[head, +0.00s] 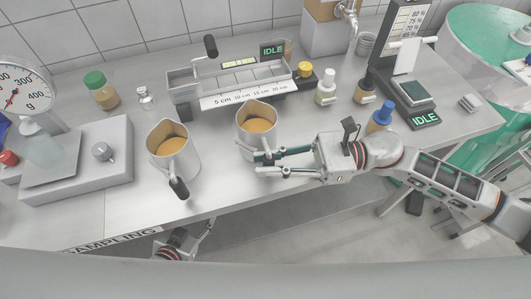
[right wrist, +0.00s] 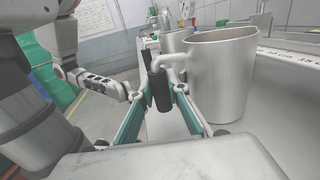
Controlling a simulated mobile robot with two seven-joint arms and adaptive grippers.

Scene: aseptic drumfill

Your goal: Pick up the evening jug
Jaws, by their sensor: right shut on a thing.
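Two steel jugs with tan liquid stand on the bench in the head view: a left jug (head: 183,157) and a right jug (head: 257,134). I cannot tell from any label which is the evening jug. My right gripper (head: 262,164) is at the near side of the right jug, shut on its handle. In the right wrist view, the black handle grip (right wrist: 161,92) is between the fingers, beside the jug's wall (right wrist: 222,80). The jug is upright; I cannot tell whether it touches the bench. My left gripper (head: 188,238) is partly visible below the bench's front edge; its opening is unclear.
A steel trough with a ruler (head: 245,98) stands behind the jugs. A dial scale (head: 75,160) is at left, a small balance (head: 412,92) at right. Several bottles stand near the back and right, including a blue-capped one (head: 380,118). The bench front between the jugs is clear.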

